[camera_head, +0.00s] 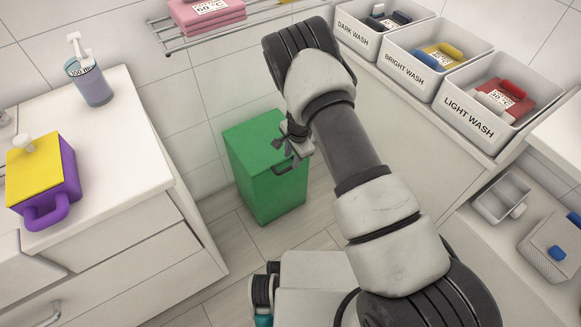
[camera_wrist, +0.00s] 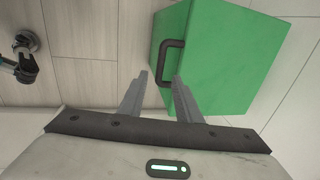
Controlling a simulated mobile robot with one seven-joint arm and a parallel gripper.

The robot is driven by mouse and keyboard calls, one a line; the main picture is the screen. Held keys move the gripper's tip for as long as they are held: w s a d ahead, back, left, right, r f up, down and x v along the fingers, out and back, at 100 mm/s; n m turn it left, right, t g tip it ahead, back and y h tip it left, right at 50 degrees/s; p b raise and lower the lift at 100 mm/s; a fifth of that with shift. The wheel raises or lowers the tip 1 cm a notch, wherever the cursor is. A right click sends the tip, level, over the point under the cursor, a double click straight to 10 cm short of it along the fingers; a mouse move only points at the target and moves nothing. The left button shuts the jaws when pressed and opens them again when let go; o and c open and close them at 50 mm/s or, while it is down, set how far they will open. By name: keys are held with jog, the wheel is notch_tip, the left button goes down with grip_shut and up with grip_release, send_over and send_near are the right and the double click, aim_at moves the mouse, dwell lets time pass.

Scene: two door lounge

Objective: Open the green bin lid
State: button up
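The green bin (camera_head: 262,185) stands on the floor against the tiled wall, with its lid (camera_head: 252,138) down. A dark handle (camera_head: 290,165) is on its front near the top edge; the wrist view also shows the handle (camera_wrist: 163,62). My gripper (camera_head: 286,147) is over the bin's front top edge, beside the handle. In the wrist view my gripper (camera_wrist: 160,76) has its two fingers apart, one on each side of the handle's lower end. I cannot tell whether the handle is between the fingers in depth or beyond them. The fingers hold nothing.
A rack with pink towels (camera_head: 207,12) is above. Wash bins (camera_head: 487,130) stand right. Floor is clear between cabinet and bin.

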aim_at(290, 167)
jog(key=f, duration=0.2)
jog(key=f+b, duration=0.1)
jog(key=f, duration=0.1)
jog(key=w+f, duration=0.1)
jog(key=f, duration=0.1)
jog(key=shift+a+f, duration=0.1)
jog(key=shift+a, duration=0.25)
jog(key=shift+c, duration=0.3)
grip_shut()
